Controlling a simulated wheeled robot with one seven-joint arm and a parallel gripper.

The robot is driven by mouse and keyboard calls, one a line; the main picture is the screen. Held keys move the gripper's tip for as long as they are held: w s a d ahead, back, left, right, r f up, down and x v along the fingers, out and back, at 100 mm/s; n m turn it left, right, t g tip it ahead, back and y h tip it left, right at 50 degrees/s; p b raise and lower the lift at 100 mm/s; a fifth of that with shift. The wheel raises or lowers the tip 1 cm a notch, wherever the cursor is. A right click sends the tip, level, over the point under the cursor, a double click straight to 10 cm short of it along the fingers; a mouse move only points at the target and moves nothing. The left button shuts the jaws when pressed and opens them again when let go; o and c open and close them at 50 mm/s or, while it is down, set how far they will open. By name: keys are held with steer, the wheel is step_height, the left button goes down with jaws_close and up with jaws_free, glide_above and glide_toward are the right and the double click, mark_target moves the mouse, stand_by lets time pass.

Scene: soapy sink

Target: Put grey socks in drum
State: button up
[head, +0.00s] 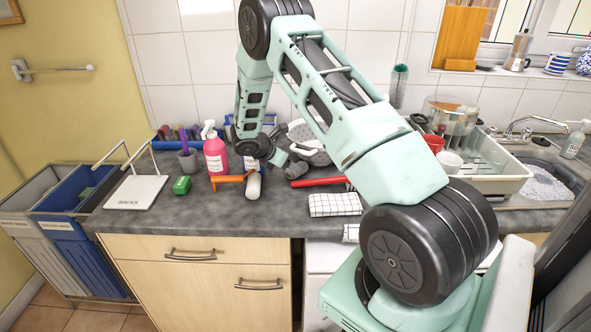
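A white board marked SOCKS (135,192) lies on the left part of the counter, with no socks on it that I can make out. A small dark grey bundle (296,170), possibly the grey socks, lies on the counter just right of my gripper. My gripper (262,158) hangs low over the counter behind the orange-handled item. Its fingers are too small and dark to read, and I cannot tell whether it touches the bundle. No drum shows; a white appliance (322,258) under the counter is mostly hidden by my arm.
A checked cloth (333,205) lies near the front edge. A dish rack (490,175) and sink (549,185) are right; bins (75,230) are left.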

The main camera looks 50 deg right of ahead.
steer(key=x, duration=0.1)
steer(key=p+x, duration=0.2)
steer(key=shift+s+d+f, duration=0.15)
steer(key=shift+s+d, duration=0.05)
steer(key=shift+s, duration=0.1)
steer(key=shift+d+f, duration=0.35)
steer(key=shift+f, duration=0.15)
steer(key=c, duration=1.2)
steer(key=shift+o, duration=0.2)
steer(key=shift+r, duration=0.1)
steer(key=shift+w+a+r+b, duration=0.1)
steer(key=shift+a+r+b, duration=0.3)
steer(key=shift+a, duration=0.1)
steer(key=a+r+b, duration=0.4)
steer(key=a+r, duration=0.3)
steer(key=a, duration=0.6)
steer(key=shift+w, duration=0.45)
